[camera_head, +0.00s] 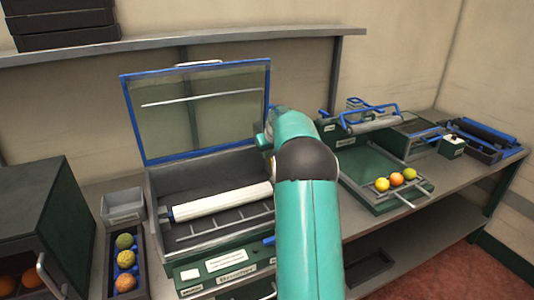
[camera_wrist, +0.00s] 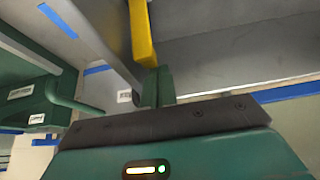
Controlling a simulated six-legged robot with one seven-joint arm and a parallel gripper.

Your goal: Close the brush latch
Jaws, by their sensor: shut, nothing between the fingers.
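A grey machine box (camera_head: 160,181) with a white roller brush (camera_head: 222,201) inside stands left of centre in the head view. Its clear, blue-framed lid (camera_head: 200,104) is raised. My teal arm crosses the box's right side, and my fingers are hidden behind it there. In the wrist view my gripper (camera_wrist: 157,87) shows as short green fingers, close together and empty. A yellow bar (camera_wrist: 142,36) appears just beyond the fingertips; I cannot tell whether they touch it. I cannot make out for certain which part is the brush latch.
A green tray (camera_head: 372,170) with several fruits (camera_head: 396,179) stands right of my arm. A narrow bin (camera_head: 138,240) of fruits and a dark green cabinet (camera_head: 40,215) stand at the left. A shelf (camera_head: 270,38) runs along the wall.

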